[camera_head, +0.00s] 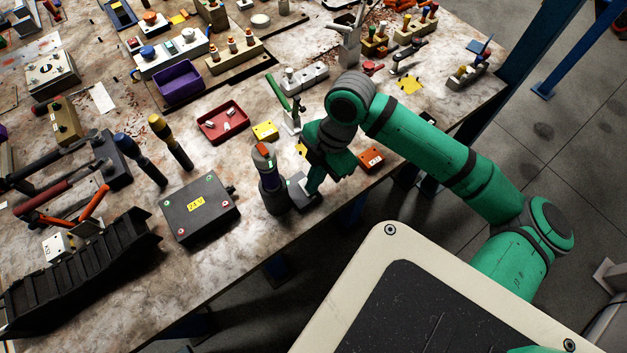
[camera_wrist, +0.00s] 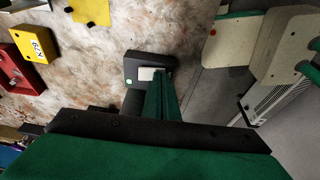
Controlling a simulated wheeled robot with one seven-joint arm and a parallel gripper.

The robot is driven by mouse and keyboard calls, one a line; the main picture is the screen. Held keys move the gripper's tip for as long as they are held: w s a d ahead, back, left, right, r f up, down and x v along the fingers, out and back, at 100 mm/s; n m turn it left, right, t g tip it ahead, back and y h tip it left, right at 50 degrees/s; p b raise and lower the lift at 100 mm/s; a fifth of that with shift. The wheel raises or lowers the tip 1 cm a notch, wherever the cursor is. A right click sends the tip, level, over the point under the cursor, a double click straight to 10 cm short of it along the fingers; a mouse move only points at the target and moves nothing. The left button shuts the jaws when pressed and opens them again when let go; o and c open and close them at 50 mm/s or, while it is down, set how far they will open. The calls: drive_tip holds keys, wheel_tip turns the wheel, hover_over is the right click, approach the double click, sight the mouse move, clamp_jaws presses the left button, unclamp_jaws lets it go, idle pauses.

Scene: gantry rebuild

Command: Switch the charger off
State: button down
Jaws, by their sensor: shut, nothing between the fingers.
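The charger looks to be a small dark block (camera_wrist: 138,60) at the table's front edge, with a pale rocker-like plate (camera_wrist: 147,74) on top and a small green light (camera_wrist: 128,82). In the head view the charger (camera_head: 298,186) is partly hidden by my gripper. A dark upright cylinder with an orange-red top (camera_head: 265,160) stands at its left end. My gripper (camera_head: 313,188) is shut and empty, pointing down. In the wrist view its green fingertips (camera_wrist: 161,76) are over the plate's right end. I cannot tell whether they touch it.
A dark grey box with a yellow label (camera_head: 196,206) stands to the left. A red-orange block (camera_head: 371,159) lies to the right near the edge, and a yellow block (camera_head: 265,130) behind. The table edge is close in front.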

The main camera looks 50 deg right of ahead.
drive_tip(key=shift+w+d+r, duration=0.2)
drive_tip(key=shift+w+r, duration=0.1)
drive_tip(key=shift+w, duration=0.35)
drive_tip(key=shift+r, duration=0.45)
drive_tip(key=s+a+v, duration=0.1)
drive_tip(key=s+v, duration=0.1)
drive_tip(key=v, duration=1)
drive_tip(key=shift+a+r, duration=0.2)
drive_tip(key=shift+r, duration=0.3)
